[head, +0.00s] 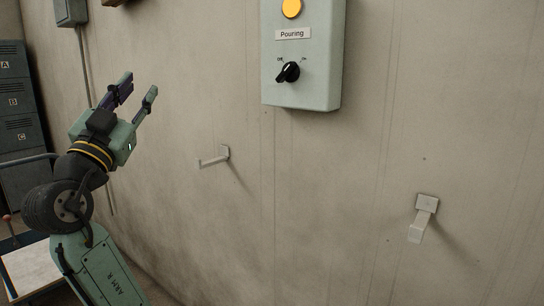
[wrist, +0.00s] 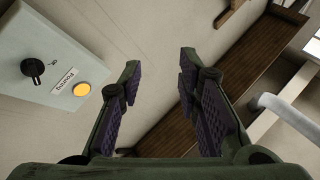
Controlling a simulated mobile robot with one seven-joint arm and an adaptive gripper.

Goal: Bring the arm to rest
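My gripper (head: 136,90) is raised at the left of the head view, in front of the wall. Its two fingers stand apart with nothing between them. In the wrist view the gripper (wrist: 160,82) also shows open, with purple pads and an empty gap. The arm is bent, with its fingers pointing up and to the right.
A control box (head: 302,55) labelled "Pouring", with a yellow light (head: 291,8) and black knob (head: 288,72), is on the wall. Two wall hooks (head: 214,158) (head: 424,214) stick out below it. Dark cabinets (head: 17,98) stand at far left. Wall space between is clear.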

